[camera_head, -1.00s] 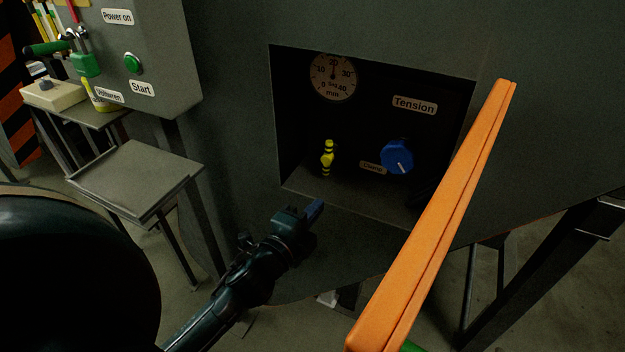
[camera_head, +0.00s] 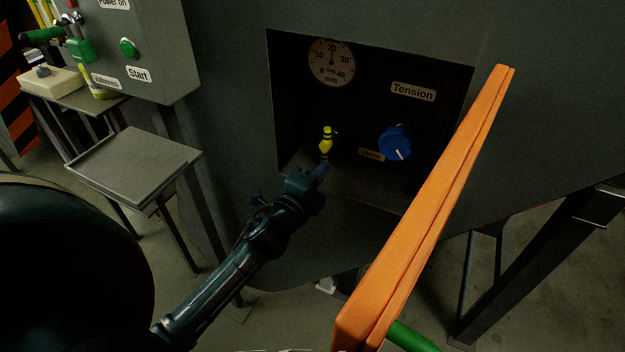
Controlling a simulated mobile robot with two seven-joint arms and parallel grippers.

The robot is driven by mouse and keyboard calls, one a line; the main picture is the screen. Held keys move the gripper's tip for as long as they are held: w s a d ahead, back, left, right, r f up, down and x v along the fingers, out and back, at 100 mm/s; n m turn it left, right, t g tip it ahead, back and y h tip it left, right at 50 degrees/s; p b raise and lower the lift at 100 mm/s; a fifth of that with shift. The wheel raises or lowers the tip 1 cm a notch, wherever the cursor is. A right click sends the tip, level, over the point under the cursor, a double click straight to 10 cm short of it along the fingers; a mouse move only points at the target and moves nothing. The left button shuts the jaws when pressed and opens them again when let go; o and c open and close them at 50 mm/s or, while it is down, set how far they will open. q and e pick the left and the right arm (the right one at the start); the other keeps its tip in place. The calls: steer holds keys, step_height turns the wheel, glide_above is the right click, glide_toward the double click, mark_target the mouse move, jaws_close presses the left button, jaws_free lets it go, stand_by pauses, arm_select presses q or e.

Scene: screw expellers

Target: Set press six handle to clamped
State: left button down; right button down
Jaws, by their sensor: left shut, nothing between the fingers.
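The yellow handle with dark bands (camera_head: 327,142) stands roughly upright inside a dark recess of the grey press (camera_head: 225,60). A small label, which seems to read Clamp (camera_head: 371,154), is to its right. My left gripper (camera_head: 321,171) is shut and empty at the lower left edge of the recess. Its fingertips are just below the handle and look close to it; I cannot tell whether they touch. My right gripper is not in view.
A blue knob (camera_head: 396,143), a Tension label (camera_head: 413,91) and a dial gauge (camera_head: 331,62) share the recess. An orange panel (camera_head: 425,215) stands to the right in front. A control box (camera_head: 150,50) and a small grey table (camera_head: 132,165) are at left.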

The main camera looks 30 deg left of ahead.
mark_target(328, 174)
arm_select(q)
steer(key=shift+w, duration=2.15)
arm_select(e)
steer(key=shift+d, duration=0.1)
arm_select(q)
steer(key=shift+f, duration=0.1)
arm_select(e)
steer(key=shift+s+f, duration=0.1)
arm_select(q)
steer(key=shift+w, duration=0.1)
steer(key=shift+s+m, duration=0.2)
steer(key=shift+m, duration=0.1)
steer(key=shift+w, duration=0.1)
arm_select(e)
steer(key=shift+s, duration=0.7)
